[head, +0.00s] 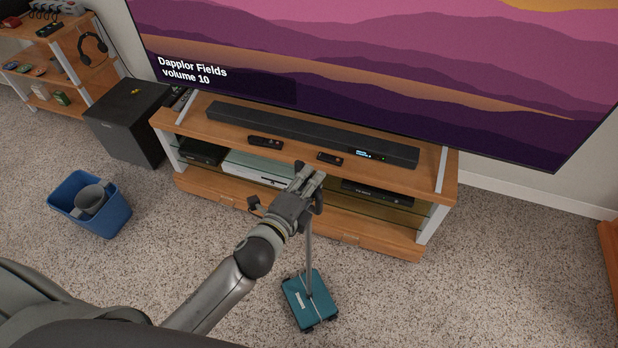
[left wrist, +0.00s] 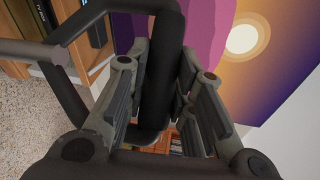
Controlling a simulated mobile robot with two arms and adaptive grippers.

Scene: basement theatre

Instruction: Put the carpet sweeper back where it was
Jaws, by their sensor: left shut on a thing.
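The carpet sweeper has a teal head (head: 310,299) resting on the carpet in front of the TV stand. Its grey pole (head: 309,250) rises from the head to a dark handle at my left gripper (head: 310,178). The gripper is shut on the dark handle (left wrist: 160,75), which runs between the fingers in the left wrist view. The left gripper (left wrist: 158,100) also fills the middle of that view. The handle is partly hidden by the gripper in the head view. My right gripper is not in view.
A wooden TV stand (head: 190,126) with a soundbar (head: 300,133) and two remotes stands just behind the sweeper, under a large TV (head: 400,60). A black subwoofer (head: 125,120) and a blue bin (head: 100,215) are at the left. Carpet is clear at the right.

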